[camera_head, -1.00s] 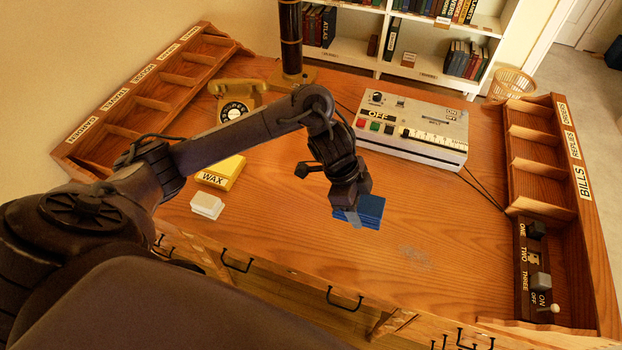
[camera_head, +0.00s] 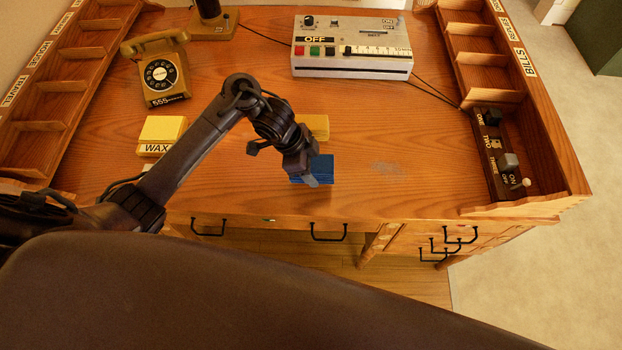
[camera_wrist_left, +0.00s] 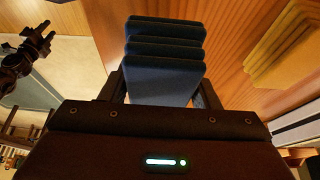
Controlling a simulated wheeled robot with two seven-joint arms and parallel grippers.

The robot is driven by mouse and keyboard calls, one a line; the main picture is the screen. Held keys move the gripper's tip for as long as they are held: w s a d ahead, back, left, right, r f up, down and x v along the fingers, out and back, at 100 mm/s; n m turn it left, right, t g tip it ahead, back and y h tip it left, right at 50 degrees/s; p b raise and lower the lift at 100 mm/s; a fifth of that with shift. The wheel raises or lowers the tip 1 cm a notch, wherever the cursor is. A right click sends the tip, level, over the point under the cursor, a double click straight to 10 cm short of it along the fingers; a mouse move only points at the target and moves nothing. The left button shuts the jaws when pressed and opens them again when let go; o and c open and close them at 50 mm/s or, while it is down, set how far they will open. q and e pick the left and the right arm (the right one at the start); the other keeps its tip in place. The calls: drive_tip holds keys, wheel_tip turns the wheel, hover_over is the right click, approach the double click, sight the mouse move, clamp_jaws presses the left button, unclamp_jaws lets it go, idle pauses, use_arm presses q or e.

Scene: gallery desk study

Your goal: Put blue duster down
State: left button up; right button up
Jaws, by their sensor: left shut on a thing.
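The blue duster (camera_head: 322,168) is a layered, dark blue block. My left gripper (camera_head: 308,180) is shut on it from above, low over the front part of the desk (camera_head: 430,190). In the left wrist view the duster (camera_wrist_left: 165,62) stands out between the fingers, with wood grain behind it. I cannot tell whether its underside touches the desk. A grey smudge (camera_head: 388,168) marks the desktop just right of the duster.
A yellow block (camera_head: 315,126) lies just behind the duster. The yellow WAX box (camera_head: 162,135), telephone (camera_head: 160,75) and control box (camera_head: 352,48) stand farther off. A switch panel (camera_head: 497,150) is at the right. The desktop between duster and panel is clear apart from the smudge.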

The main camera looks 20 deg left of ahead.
use_arm(q)
drive_tip(key=shift+f, duration=0.35)
wheel_tip(320, 180, down, 3)
drive_tip(key=shift+f+b, duration=0.2)
drive_tip(key=shift+b, duration=0.35)
drive_tip(key=shift+f, duration=0.3)
use_arm(e)
drive_tip(key=shift+s+a+f, duration=0.1)
drive_tip(key=shift+a+f, duration=0.3)
drive_tip(key=shift+f, duration=0.3)
drive_tip(key=shift+d, duration=0.1)
